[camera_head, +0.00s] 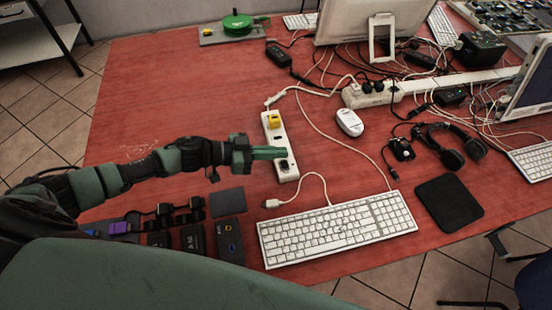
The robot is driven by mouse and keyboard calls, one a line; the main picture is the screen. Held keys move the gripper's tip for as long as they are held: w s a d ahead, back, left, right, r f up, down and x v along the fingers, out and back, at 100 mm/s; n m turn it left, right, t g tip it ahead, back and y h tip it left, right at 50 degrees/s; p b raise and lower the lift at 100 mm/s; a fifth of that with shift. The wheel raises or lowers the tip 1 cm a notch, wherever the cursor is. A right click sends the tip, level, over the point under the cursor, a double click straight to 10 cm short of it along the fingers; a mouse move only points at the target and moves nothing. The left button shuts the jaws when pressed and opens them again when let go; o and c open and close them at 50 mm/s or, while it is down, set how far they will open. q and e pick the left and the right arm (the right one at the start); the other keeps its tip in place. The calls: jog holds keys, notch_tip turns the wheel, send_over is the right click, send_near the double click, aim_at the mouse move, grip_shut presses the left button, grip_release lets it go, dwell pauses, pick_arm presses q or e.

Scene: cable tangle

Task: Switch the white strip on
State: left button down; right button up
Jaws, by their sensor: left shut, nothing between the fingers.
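A short white power strip (279,137) lies lengthwise on the red table, in the middle of the view. A yellow plug (273,119) sits near its far end, and a dark plug or fitting (284,165) is near its close end. A white cable leaves the far end. My left gripper (286,153) comes in from the left, shut and empty. Its green fingertips are over the strip, just beyond the dark fitting; I cannot tell whether they touch it. The strip's switch and its state cannot be made out. My right gripper is not in view.
A white keyboard (335,228) lies close below the strip. A white mouse (349,122), a headset (452,146) and a black pad (448,203) are to the right. A longer white strip (438,83) lies among tangled cables behind. The table's far left is clear.

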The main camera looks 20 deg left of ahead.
aim_at(284, 164)
pick_arm(q)
jog(key=shift+s+f, duration=0.2)
jog(key=shift+f, duration=0.75)
jog(key=shift+s+f, duration=0.2)
jog(key=shift+f, duration=0.7)
